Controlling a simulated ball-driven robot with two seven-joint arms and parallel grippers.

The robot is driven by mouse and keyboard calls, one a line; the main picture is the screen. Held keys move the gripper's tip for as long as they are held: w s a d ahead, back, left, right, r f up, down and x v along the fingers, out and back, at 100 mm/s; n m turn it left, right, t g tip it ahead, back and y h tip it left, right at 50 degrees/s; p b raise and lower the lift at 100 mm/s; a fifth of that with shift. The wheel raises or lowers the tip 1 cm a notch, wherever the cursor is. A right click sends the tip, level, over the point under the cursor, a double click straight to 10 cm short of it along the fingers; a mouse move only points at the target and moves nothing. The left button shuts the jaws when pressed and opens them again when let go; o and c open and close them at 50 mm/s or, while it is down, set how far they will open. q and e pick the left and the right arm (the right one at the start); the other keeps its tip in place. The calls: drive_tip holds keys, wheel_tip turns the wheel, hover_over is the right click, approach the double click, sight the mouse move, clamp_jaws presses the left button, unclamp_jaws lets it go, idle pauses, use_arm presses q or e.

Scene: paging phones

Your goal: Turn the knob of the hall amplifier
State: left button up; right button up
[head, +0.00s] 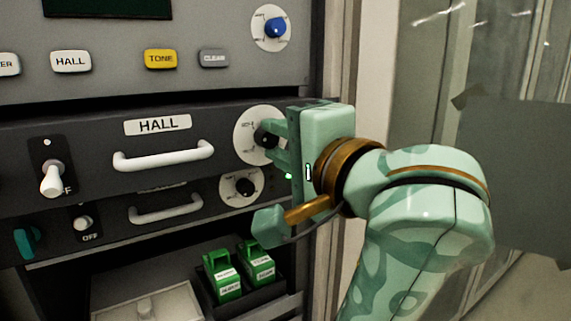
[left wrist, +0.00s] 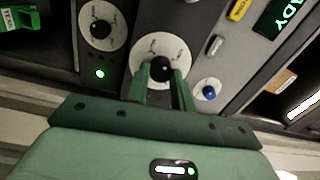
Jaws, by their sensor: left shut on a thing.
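The hall amplifier (head: 80,170) is a dark panel with a "HALL" label, a white handle and a white toggle switch at its left. Its knob (head: 262,136) is black on a white round dial (head: 245,122) at the panel's right end. My left gripper (head: 272,141) is shut on this knob, and the fingers partly hide it in the head view. In the left wrist view the knob (left wrist: 158,67) shows between the two green fingertips, in front of the dial (left wrist: 160,44). My right gripper is not in view.
A similar dark unit below has a black knob (head: 244,187) and a handle (head: 166,208). Above are a blue knob (head: 275,27) and the HALL (head: 71,62), TONE (head: 160,59) and CLEAR (head: 214,58) buttons. Green labelled blocks (head: 222,278) sit below.

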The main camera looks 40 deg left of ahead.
use_arm(q)
drive_tip(key=n+b, duration=0.4)
drive_tip(key=n, duration=0.1)
drive_tip(key=shift+f+n, duration=0.15)
drive_tip(key=shift+n, duration=0.15)
drive_tip(key=n+b, duration=0.1)
drive_tip(key=n, duration=0.2)
drive_tip(key=shift+n+b, duration=0.4)
drive_tip(key=shift+r+n, duration=0.2)
drive_tip(key=shift+n, duration=0.4)
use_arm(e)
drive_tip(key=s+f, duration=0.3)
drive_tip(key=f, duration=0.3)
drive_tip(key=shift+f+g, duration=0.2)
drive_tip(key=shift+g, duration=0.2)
use_arm(q)
drive_tip(key=shift+b, duration=0.35)
drive_tip(key=o, duration=1)
drive_tip(key=shift+a, duration=0.1)
drive_tip(key=shift+s, duration=0.1)
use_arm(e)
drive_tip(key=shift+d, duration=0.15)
